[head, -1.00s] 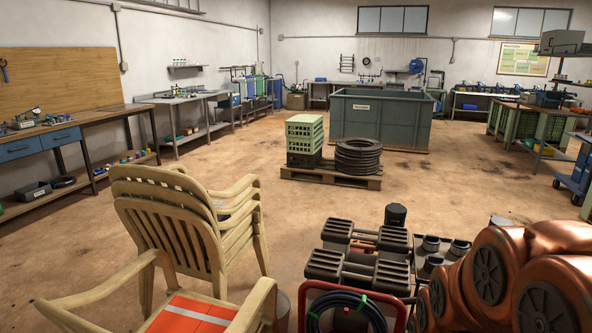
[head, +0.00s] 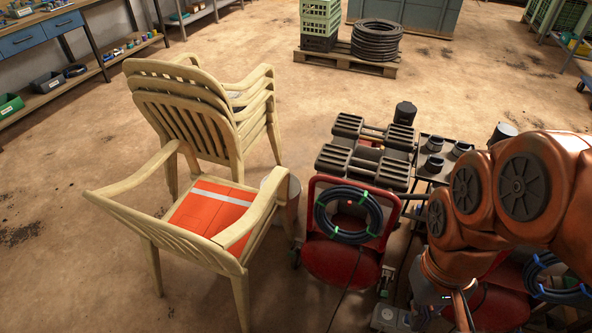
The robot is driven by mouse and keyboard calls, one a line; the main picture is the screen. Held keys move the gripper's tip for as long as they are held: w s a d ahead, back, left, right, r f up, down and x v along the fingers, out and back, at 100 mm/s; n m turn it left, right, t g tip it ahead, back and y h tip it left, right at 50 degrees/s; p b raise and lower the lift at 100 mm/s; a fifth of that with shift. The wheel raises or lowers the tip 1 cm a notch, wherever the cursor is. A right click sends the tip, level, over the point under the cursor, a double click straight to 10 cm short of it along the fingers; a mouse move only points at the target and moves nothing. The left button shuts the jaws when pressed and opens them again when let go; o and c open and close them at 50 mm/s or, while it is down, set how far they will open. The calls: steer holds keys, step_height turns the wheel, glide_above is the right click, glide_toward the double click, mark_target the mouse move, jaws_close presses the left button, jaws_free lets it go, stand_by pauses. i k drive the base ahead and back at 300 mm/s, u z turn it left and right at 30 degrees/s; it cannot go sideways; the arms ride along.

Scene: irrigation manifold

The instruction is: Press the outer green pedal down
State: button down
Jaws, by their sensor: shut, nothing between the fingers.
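I cannot make out a green pedal in the head view. Small greenish pieces (head: 386,280) show low beside the red cart, too small to identify. My copper-coloured arm fills the right side and bends down toward the bottom edge. I cannot make out the gripper's fingers in this view. The arm covers part of the floor and equipment at the lower right.
A red cart (head: 340,262) with a coiled hose (head: 347,216) stands at centre right. A pallet (head: 345,62) holds crates and black coils. Floor at left is clear.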

mark_target(292, 253)
steer(key=u, duration=0.5)
steer(key=k, duration=0.6)
steer(key=u, duration=0.95)
steer(key=i, duration=1.35)
steer(key=z, duration=0.7)
